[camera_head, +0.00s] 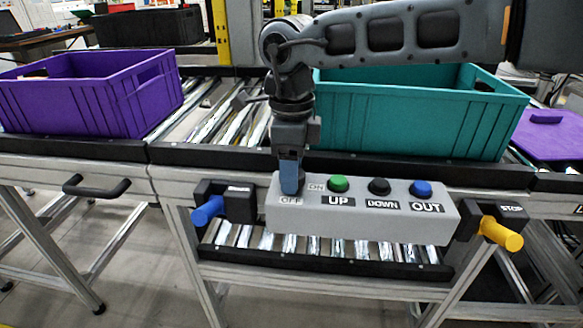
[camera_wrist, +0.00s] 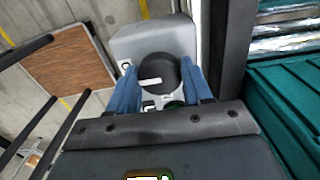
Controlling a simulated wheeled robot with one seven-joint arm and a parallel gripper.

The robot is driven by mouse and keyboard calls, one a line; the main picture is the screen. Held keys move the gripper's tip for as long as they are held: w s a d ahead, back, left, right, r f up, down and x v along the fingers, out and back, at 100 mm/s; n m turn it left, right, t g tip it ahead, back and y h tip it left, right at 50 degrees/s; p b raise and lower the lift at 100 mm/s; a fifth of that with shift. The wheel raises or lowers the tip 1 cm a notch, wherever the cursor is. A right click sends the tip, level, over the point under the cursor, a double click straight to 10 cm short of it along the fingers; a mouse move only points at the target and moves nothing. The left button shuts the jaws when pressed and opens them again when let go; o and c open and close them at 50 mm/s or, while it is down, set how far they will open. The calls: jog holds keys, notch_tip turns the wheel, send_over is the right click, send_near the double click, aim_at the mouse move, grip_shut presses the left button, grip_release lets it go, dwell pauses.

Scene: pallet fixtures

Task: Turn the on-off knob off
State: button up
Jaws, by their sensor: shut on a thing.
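The grey control box (camera_head: 360,222) is mounted on the front of the conveyor. ON and OFF labels show at its left end, beside my gripper. The round dark on-off knob (camera_wrist: 157,75) with a white mark shows in the wrist view, between the blue fingers of my gripper (camera_wrist: 157,84). My gripper is shut on the knob. In the head view my gripper (camera_head: 291,180) points down onto the left end of the box and hides the knob. The white mark lies roughly crosswise in the wrist view.
Green (camera_head: 338,184), black (camera_head: 379,187) and blue (camera_head: 421,189) buttons sit right of the knob. A blue handle (camera_head: 207,211) and a yellow handle (camera_head: 500,235) flank the box. Purple (camera_head: 95,100) and teal (camera_head: 410,115) crates stand on the rollers behind.

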jog(key=o, duration=1)
jog(key=shift+o, duration=0.2)
jog(key=shift+r, duration=3.95)
